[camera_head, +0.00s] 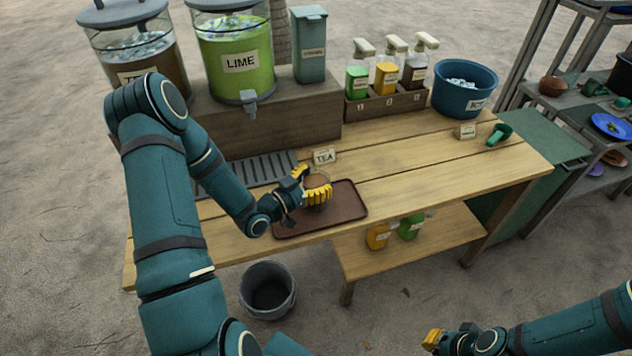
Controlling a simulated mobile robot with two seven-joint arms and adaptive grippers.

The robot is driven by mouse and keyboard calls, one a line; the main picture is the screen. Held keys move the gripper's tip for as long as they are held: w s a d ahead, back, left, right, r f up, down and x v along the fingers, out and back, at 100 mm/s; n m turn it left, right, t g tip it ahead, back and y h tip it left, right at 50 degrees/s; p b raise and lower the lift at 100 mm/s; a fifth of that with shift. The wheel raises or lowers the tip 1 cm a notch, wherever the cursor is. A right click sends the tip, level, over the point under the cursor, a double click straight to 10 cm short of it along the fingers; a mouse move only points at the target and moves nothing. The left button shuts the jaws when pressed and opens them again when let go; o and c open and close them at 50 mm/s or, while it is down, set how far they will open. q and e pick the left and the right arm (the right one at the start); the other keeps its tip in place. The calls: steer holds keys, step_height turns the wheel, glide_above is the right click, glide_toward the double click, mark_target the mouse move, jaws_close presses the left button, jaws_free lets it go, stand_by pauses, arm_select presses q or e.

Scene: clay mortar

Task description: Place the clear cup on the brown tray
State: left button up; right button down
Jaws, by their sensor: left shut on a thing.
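The brown tray (345,212) lies near the front edge of the wooden table, in front of a small TEA sign (324,157). My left gripper (312,187), with yellow fingers, is over the tray and shut on the clear cup (317,180). The cup's rim shows between the fingers and looks brownish inside; the fingers hide most of it. I cannot tell whether its base touches the tray. My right gripper (432,340) is low at the bottom right, away from the table; its finger opening is unclear.
Two drink dispensers, the green one marked LIME (238,62), stand on a wooden riser at the back left. A bottle rack (388,102), blue ice bucket (464,88) and green scoop (499,135) are further right. The table's middle right is clear. A grey bin (267,291) stands on the ground.

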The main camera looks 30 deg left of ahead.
arm_select(q)
steer(key=shift+f, duration=0.15)
steer(key=o, duration=0.9)
steer(key=shift+f, duration=0.1)
steer(key=shift+c, duration=0.2)
steer(key=o, duration=0.4)
steer(key=shift+s+r, duration=0.15)
steer(key=shift+r, duration=0.1)
steer(key=p+v, duration=0.1)
steer(key=v, duration=1)
steer(key=shift+s+a, duration=0.15)
steer(key=shift+s, duration=0.2)
